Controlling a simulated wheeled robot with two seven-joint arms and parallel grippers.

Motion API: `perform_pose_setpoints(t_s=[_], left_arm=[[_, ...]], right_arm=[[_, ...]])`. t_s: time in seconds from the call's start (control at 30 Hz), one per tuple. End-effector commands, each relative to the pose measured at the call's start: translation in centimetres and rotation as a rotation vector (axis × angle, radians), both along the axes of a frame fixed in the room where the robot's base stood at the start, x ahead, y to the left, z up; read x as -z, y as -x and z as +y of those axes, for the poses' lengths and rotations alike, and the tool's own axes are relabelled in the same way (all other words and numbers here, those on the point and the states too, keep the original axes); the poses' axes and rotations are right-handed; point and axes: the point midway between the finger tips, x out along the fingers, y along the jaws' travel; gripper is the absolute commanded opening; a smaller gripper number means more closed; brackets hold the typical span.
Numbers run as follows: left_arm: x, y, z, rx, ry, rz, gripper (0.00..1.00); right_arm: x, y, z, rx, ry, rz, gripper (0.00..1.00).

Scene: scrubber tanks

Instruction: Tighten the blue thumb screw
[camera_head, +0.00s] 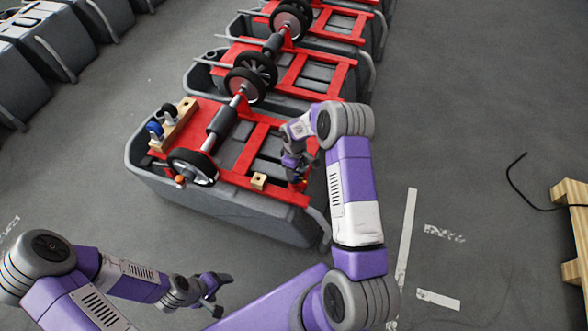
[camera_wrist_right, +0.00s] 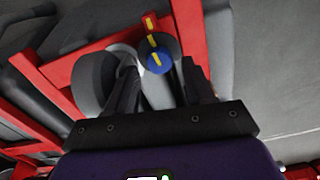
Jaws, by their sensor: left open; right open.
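The blue thumb screw (camera_wrist_right: 158,62) shows in the right wrist view as a round blue knob with a yellow stripe. A red part with a yellow mark (camera_wrist_right: 149,24) is just behind it. My right gripper (camera_wrist_right: 159,68) is open, with one finger on each side of the knob; I cannot tell whether either touches it. In the head view my right gripper (camera_head: 299,178) is low at the near right corner of the red frame (camera_head: 236,178), and the screw is hidden there. My left gripper (camera_head: 216,296) is open and empty, low in front of the tank.
The grey tank (camera_head: 235,215) carries the red frame, wheels (camera_head: 192,167) and a wooden block with casters (camera_head: 173,125). A small wooden block (camera_head: 259,181) sits left of my right gripper. More tanks stand behind.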

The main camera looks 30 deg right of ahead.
Motion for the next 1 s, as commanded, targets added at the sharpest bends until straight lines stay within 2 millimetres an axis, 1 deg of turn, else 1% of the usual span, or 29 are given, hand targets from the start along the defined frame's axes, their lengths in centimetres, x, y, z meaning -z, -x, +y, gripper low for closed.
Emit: perform_pose_setpoints(t_s=[0.03,0.1,0.3,0.4,0.53,0.83,0.93,0.97,1.0], left_arm=[[-0.9,0.0,0.0,0.000,0.000,0.000,0.74],[-1.6,0.0,0.0,0.000,0.000,0.000,0.74],[-3.5,0.0,0.0,0.000,0.000,0.000,0.74],[-4.0,0.0,0.0,0.000,0.000,0.000,0.74],[-4.1,0.0,0.0,0.000,0.000,0.000,0.74],[-4.0,0.0,0.0,0.000,0.000,0.000,0.74],[-4.0,0.0,0.0,0.000,0.000,0.000,0.74],[-4.0,0.0,0.0,0.000,0.000,0.000,0.74],[-4.0,0.0,0.0,0.000,0.000,0.000,0.74]], right_arm=[[-1.4,-0.3,-0.3,0.002,0.005,-0.011,0.58],[-2.5,-0.4,-0.2,0.001,0.005,-0.011,0.58],[-5.3,-0.3,0.1,-0.002,0.003,-0.009,0.58],[-6.1,-0.3,0.2,-0.004,0.002,-0.007,0.58],[-6.4,-0.2,0.3,-0.005,0.000,-0.005,0.58],[-6.1,0.0,0.6,-0.003,-0.007,-0.003,0.58],[-5.2,0.7,2.0,0.017,-0.036,-0.003,0.58],[-4.8,1.2,2.7,0.031,-0.053,-0.004,0.58],[-4.1,2.0,4.0,0.053,-0.081,-0.004,0.58]])
